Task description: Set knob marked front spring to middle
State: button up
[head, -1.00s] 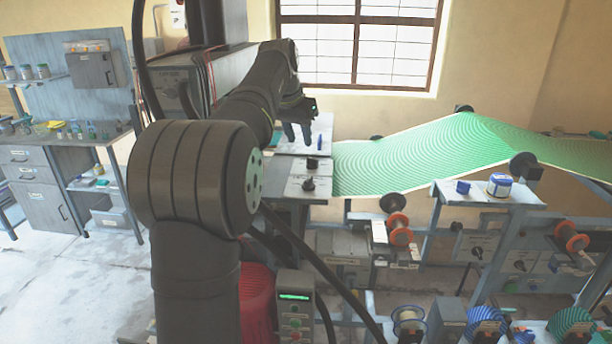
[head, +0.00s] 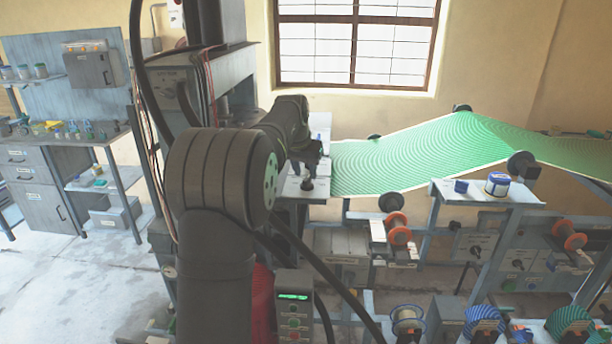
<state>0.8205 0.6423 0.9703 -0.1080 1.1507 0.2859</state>
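A black knob (head: 308,184) stands on a pale labelled plate (head: 291,187) at the near end of the press bench. Its label is too small to read, so I cannot tell whether it is the front spring knob or which setting it points to. My gripper (head: 304,171) points down just above and behind this knob, close to it. The two fingers look apart with nothing between them; contact with the knob cannot be made out. The blue knob on the plate behind is hidden by my gripper.
A green patterned sheet (head: 410,154) runs right from the bench over rollers. A shelf (head: 474,195) at right carries a blue block (head: 461,187) and a blue-white tin (head: 498,184). The press frame (head: 230,75) rises behind my arm. A control box with green display (head: 293,297) stands low in front.

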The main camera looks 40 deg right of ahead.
jog(key=shift+x, duration=1.2)
grip_shut()
jog(key=shift+d+n+t+y, duration=0.1)
jog(key=shift+n+t+y, duration=0.35)
jog(key=shift+n, duration=1.25)
grip_release()
